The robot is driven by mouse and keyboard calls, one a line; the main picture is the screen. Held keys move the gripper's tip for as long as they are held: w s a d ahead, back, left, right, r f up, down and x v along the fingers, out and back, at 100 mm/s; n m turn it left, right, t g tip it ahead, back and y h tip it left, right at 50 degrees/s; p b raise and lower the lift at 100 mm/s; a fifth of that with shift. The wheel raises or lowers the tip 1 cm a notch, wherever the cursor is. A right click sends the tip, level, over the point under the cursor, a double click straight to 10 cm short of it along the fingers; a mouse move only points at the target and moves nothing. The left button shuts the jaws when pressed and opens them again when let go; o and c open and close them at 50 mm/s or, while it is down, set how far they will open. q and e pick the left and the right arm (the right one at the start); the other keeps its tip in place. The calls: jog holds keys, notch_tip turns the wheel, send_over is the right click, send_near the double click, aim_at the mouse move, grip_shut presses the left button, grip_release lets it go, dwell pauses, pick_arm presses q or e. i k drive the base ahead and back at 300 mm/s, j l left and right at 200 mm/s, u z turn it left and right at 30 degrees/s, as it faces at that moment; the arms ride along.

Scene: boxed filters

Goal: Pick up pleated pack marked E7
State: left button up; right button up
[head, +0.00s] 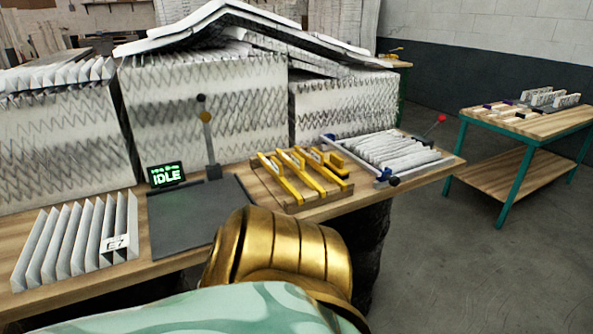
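The pleated pack marked E7 (75,243) lies at the left front of the wooden bench (85,286). It is a row of white upright pleats, with a white E7 label on its right end. Nothing touches it in view. A gold, ringed part of my own arm or body fills the lower middle of the head view, right of the pack. No fingers of either gripper show in the head view.
A dark mat (196,223) with an IDLE display (165,174) lies right of the pack. Yellow clamps (301,174) and a clamped white pleated pack (398,152) sit farther right. Large pleated blocks (205,110) stand behind. A green-legged table (524,127) stands at right, with open floor before it.

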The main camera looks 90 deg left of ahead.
aim_at(58, 246)
jog(key=u, duration=4)
